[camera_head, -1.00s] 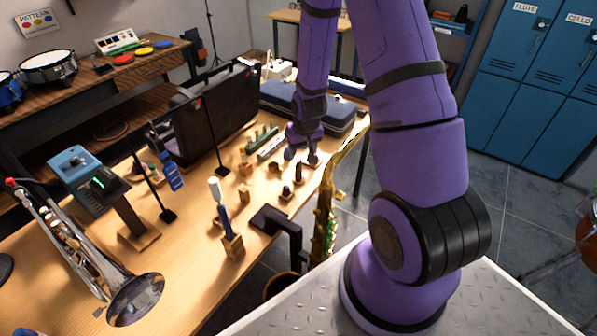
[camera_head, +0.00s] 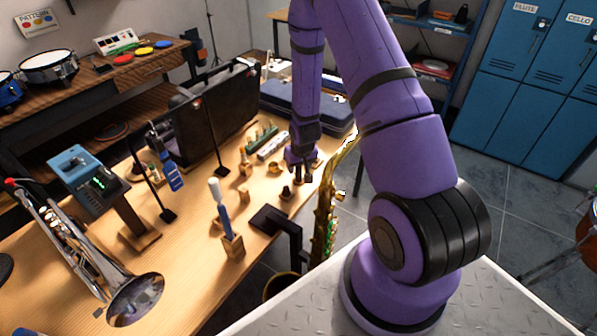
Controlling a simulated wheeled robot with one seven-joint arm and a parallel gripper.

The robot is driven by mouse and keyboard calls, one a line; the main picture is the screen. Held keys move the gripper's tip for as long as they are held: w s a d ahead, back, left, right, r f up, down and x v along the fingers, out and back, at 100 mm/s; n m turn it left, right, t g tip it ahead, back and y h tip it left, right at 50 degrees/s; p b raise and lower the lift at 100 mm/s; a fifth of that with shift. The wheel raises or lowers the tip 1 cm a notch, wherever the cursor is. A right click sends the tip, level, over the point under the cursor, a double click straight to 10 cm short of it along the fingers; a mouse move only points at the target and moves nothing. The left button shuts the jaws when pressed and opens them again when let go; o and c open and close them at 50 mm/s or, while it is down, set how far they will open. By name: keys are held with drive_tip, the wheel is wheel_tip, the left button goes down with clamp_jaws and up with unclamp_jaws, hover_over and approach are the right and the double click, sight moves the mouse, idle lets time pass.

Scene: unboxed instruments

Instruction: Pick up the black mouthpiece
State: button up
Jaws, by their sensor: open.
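My gripper (camera_head: 302,178) points down over the right side of the wooden bench, with its fingers apart. In the earlier frame a small dark upright piece, possibly the black mouthpiece, stands where the fingers are now. It is mostly hidden by the fingers, and I cannot tell whether they touch it. Another small dark piece on a wooden block (camera_head: 286,192) stands just left of and nearer than my gripper. I cannot tell from its size which dark piece is the black mouthpiece.
A gold saxophone (camera_head: 324,215) stands close to the right of my gripper at the bench edge. A small brass-coloured piece (camera_head: 274,168) and a white-tipped blue tool in a wooden block (camera_head: 232,245) stand left. A blue case (camera_head: 330,115) lies behind; a trumpet (camera_head: 85,250) lies at left.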

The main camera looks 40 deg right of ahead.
drive_tip(key=shift+f, duration=0.1)
clamp_jaws()
idle(0.4)
